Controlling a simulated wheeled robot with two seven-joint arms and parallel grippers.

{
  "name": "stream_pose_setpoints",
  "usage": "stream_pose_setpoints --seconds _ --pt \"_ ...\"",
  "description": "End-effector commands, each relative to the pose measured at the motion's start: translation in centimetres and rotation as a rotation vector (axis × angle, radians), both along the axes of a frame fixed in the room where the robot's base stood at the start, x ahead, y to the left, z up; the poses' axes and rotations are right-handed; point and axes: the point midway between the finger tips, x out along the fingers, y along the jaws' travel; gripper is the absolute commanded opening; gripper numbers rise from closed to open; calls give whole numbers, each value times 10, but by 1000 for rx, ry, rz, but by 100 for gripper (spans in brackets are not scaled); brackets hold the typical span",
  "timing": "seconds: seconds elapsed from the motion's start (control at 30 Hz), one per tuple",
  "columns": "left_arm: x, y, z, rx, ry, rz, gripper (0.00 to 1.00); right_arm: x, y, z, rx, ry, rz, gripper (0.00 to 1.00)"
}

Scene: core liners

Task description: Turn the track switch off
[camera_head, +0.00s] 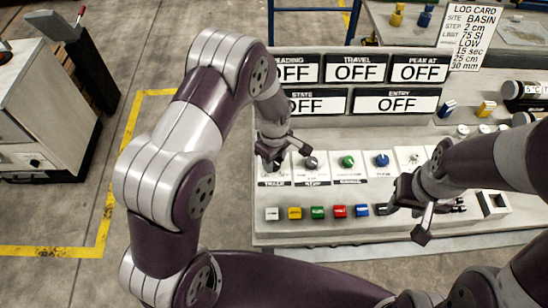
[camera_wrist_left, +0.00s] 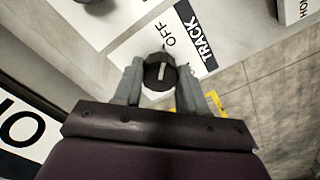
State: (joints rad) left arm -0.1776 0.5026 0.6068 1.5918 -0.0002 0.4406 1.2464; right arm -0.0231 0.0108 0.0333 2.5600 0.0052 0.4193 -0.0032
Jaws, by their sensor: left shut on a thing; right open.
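The track switch is a dark round knob (camera_wrist_left: 160,73) with a pale line, on a white plate lettered TRACK (camera_wrist_left: 203,42) and OFF. The line runs nearly up and down in the left wrist view, with the OFF lettering just above the knob. My left gripper (camera_wrist_left: 157,84) has its fingers on both sides of the knob, shut on it. In the head view my left gripper (camera_head: 277,158) is at the left end of the knob row and hides the knob. My right gripper (camera_head: 405,221) is open and empty over the right part of the console.
Display panels (camera_head: 355,68) at the console's back read OFF. Other knobs, including a green one (camera_head: 347,161) and a blue one (camera_head: 382,160), stand right of my left gripper. Coloured buttons (camera_head: 317,212) line the front. A log card (camera_head: 470,37) stands behind.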

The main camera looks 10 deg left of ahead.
Motion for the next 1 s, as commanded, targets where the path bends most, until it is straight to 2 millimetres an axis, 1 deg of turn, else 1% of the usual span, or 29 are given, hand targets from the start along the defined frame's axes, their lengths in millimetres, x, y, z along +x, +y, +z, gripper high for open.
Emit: stream_pose_setpoints --seconds 0.47,0.5,0.53,0.57,0.87,0.97,1.0 --pt "0 0 0 0 1 14 11 0 0 0 0 0 0 43" --pt "0 0 0 0 1 14 51 0 0 0 0 0 0 43" --pt "0 0 0 -1 0 14 61 0 0 0 0 0 0 43" --pt "0 0 0 -1 0 14 67 0 0 0 0 0 0 43" --pt "0 0 2 0 -1 12 67 0 0 0 0 0 0 43" --pt "1 0 15 -1 -4 12 67 0 0 -3 0 0 0 43" --pt "1 0 24 -1 -5 12 67 0 0 -4 0 0 0 43"
